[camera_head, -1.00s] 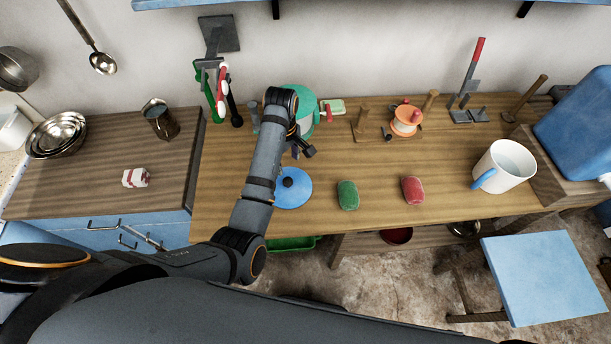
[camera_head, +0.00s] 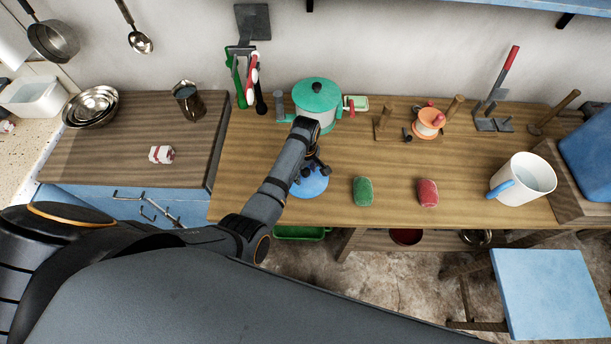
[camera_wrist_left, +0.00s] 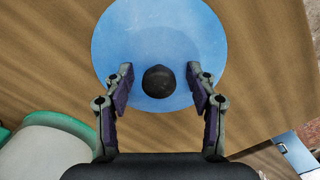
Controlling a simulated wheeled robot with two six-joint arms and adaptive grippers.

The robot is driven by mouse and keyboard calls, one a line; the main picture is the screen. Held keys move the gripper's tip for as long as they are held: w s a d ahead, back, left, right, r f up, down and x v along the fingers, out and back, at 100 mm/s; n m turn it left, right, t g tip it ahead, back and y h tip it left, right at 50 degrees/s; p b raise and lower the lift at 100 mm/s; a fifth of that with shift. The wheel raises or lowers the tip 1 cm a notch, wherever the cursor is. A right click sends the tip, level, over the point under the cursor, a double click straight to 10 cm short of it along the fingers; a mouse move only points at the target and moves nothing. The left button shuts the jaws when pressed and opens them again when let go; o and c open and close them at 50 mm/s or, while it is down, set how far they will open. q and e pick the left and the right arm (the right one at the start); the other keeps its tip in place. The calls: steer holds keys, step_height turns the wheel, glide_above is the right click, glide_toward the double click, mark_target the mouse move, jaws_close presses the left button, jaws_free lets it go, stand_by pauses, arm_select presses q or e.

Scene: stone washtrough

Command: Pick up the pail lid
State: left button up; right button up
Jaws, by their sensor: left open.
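The pail lid is a blue disc (camera_head: 312,187) lying flat on the wooden counter, partly hidden behind my left gripper in the head view. In the left wrist view the blue lid (camera_wrist_left: 160,35) fills the upper middle, with its round black knob (camera_wrist_left: 159,81) near the centre. My left gripper (camera_head: 310,170) is over the lid; in the wrist view its open fingers (camera_wrist_left: 160,76) stand on either side of the knob, with gaps on both sides. Nothing is held. My right gripper is not in view.
A green lidded pot (camera_head: 313,108) stands behind the lid. A green block (camera_head: 363,192) and a red block (camera_head: 428,193) lie to its right. A white pail with a blue handle (camera_head: 530,176) stands farther right. The counter's front edge is close to the lid.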

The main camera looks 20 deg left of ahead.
arm_select(q)
jaws_close()
stand_by(0.3)
steer(key=shift+r, duration=0.1)
